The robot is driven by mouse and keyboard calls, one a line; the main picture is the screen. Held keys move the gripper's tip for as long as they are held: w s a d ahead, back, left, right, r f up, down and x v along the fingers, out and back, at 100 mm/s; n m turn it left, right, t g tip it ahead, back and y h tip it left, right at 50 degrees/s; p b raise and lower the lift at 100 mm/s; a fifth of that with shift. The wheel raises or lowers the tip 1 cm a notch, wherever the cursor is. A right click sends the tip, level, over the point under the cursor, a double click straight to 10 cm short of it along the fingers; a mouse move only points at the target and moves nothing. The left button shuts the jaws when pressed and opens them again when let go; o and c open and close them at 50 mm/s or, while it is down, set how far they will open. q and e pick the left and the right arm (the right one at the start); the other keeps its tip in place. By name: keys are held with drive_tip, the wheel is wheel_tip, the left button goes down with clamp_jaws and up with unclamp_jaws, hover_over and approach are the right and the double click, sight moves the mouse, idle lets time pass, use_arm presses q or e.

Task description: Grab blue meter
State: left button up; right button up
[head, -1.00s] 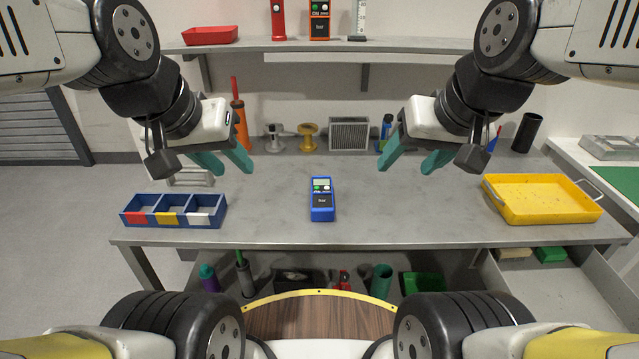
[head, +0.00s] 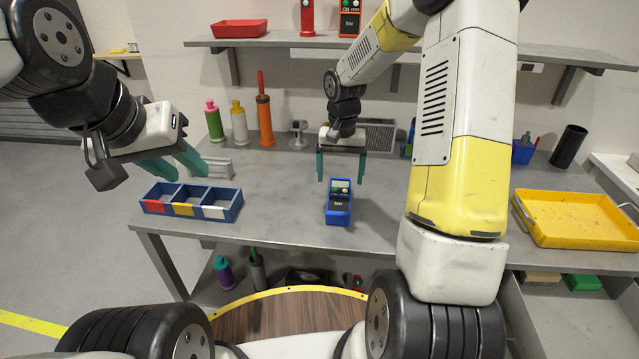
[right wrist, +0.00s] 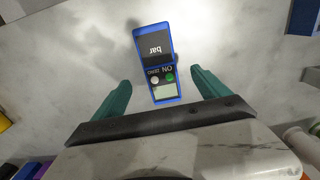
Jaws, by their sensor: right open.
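The blue meter (head: 338,203) lies on the grey table near its front edge, with a small display, a green and a white button and a dark panel marked "bar". It also shows in the right wrist view (right wrist: 156,62), its display end reaching between the fingers. My right gripper (head: 341,172) is open above and just behind the meter, with teal fingers pointing down on either side of its line; it does not touch it as far as I can see. My left gripper (head: 178,165) is open and empty at the left, above the table's left end.
A blue bin with three compartments (head: 183,215) stands at the table's left front. A yellow tray (head: 575,222) sits at the right. Bottles and an orange pump (head: 264,118) stand at the back left. A shelf (head: 290,42) runs above, with an orange meter (head: 350,20) on it.

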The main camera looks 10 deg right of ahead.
sight(339, 195)
drive_tip(key=shift+w+a+f, duration=0.1)
drive_tip(key=shift+w+f, duration=0.1)
drive_tip(key=shift+f, duration=0.7)
drive_tip(key=f, duration=0.6)
drive_tip(key=shift+d+f, duration=0.2)
drive_tip(key=shift+f, duration=0.15)
drive_tip(key=c, duration=1.6)
